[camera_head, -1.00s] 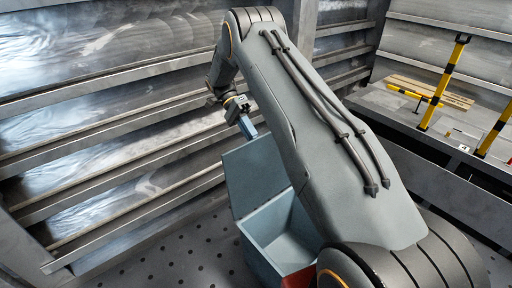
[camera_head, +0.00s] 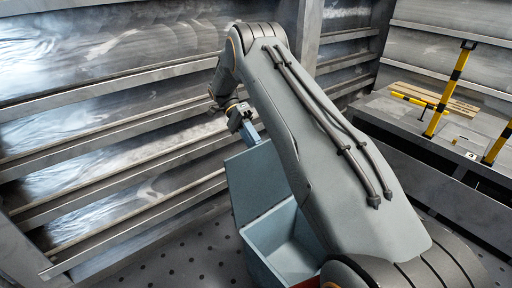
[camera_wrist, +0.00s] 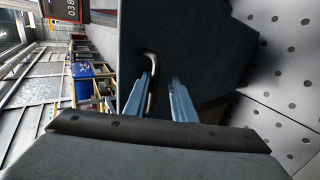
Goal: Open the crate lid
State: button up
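The grey-blue crate (camera_head: 262,240) stands on the perforated floor, partly hidden behind my arm. Its lid (camera_head: 250,182) stands raised and steep at the far side, so the crate's inside shows. My gripper (camera_head: 250,132) is at the lid's top edge. In the wrist view, my gripper's two blue fingers (camera_wrist: 163,82) are apart. A bent metal handle (camera_wrist: 151,62) on the dark lid panel (camera_wrist: 205,45) reaches down between the fingers, close to the left one. I cannot tell whether it touches that finger.
A ribbed metal wall (camera_head: 110,130) runs close behind the crate and lid. A grey bench (camera_head: 430,190) with yellow-black posts (camera_head: 447,92) stands at the right. Something red (camera_head: 306,283) shows by the crate's near edge. Bare floor (camera_head: 180,265) lies left of the crate.

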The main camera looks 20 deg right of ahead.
jog(key=shift+w+d+r, duration=0.1)
jog(key=shift+d+r, duration=0.15)
jog(key=shift+d, duration=0.1)
notch_tip(320, 180, up, 10)
jog(key=p, duration=0.1)
jog(key=shift+a+f, duration=0.2)
jog(key=shift+a, duration=0.1)
dwell(0.4)
